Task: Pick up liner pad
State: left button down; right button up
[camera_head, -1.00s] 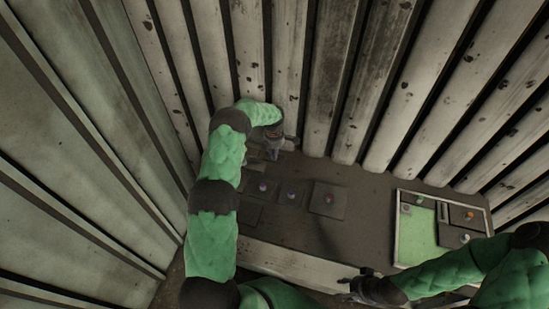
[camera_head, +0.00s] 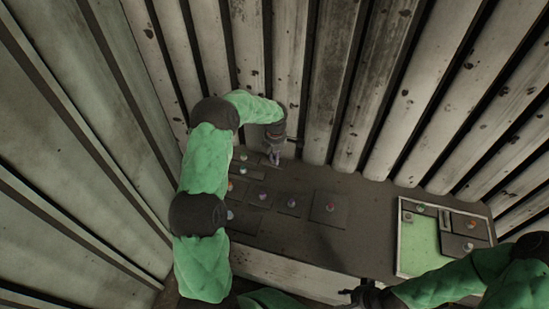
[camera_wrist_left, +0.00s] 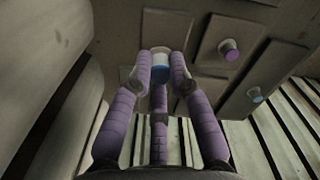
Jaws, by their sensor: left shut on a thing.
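My left gripper (camera_head: 274,157) is over the far left part of the dark table, close to the corrugated wall. In the left wrist view its purple fingers (camera_wrist_left: 160,72) are closed around a white-and-blue knob (camera_wrist_left: 160,62). A flat dark pad (camera_wrist_left: 166,28) shows behind that knob; I cannot tell whether it is raised. Which pad is the liner pad is not marked. Several other flat pads with coloured knobs lie nearby, among them a large one with a red knob (camera_head: 330,207). My right gripper (camera_head: 357,293) is near the table's front edge, too small and dark to read.
A light-rimmed tray (camera_head: 399,240) with a green floor stands at the right of the table and holds several knobbed pieces. Corrugated walls (camera_head: 340,80) close in the back and left. The table between the pads and the tray is clear.

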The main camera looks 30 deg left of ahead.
pick_arm(q)
jog(key=s+d+r, duration=0.5)
jog(key=s+r, duration=0.2)
jog(key=r, duration=0.2)
jog(key=shift+s+p, duration=0.15)
jog(key=shift+p, duration=0.3)
dwell(0.3)
jog(key=shift+d, duration=0.15)
